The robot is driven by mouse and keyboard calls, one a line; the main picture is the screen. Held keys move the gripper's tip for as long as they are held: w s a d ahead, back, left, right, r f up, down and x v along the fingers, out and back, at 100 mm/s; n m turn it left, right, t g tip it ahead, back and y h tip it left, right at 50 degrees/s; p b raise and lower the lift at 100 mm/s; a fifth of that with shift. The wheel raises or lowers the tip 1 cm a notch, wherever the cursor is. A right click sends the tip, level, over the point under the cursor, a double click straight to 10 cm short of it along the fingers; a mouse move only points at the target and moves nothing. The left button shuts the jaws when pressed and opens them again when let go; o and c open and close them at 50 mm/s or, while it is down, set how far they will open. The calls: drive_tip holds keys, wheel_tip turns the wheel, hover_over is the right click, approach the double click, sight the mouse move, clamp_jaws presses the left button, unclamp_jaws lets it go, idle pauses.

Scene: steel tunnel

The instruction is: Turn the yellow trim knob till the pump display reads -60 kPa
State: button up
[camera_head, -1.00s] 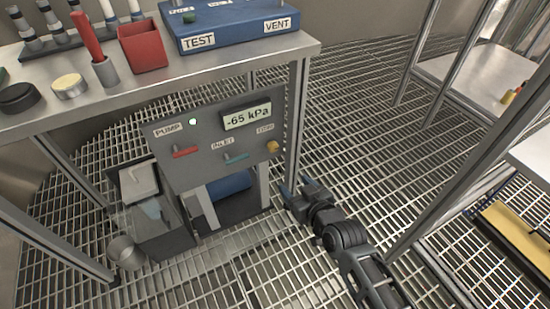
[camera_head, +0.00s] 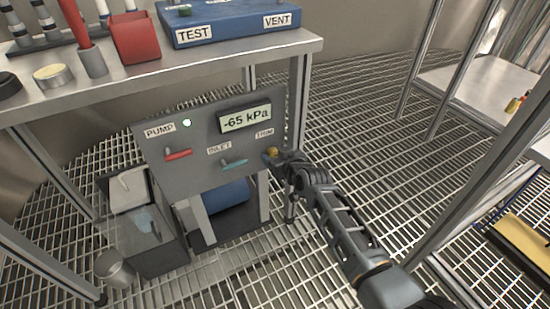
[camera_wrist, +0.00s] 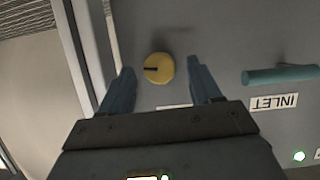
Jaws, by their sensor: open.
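The yellow trim knob (camera_head: 271,152) sits at the right end of the grey pump panel (camera_head: 190,150), under the TRIM label. In the wrist view the knob (camera_wrist: 158,68) is round with a dark pointer line, and lies between my two open blue fingers. My gripper (camera_wrist: 160,85) is open, with a gap on each side of the knob. In the head view my gripper (camera_head: 280,158) is at the panel's right edge, its fingers partly hidden. The pump display (camera_head: 246,118) reads -65 kPa.
A red lever (camera_head: 178,154) under PUMP and a teal INLET lever (camera_head: 234,164) are on the same panel; the teal one (camera_wrist: 281,75) is right of my fingers in the wrist view. A green lamp (camera_head: 187,122) is lit. A steel table leg (camera_head: 298,120) stands close by.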

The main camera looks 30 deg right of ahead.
drive_tip(key=shift+w+f, duration=0.2)
drive_tip(key=shift+w, duration=0.35)
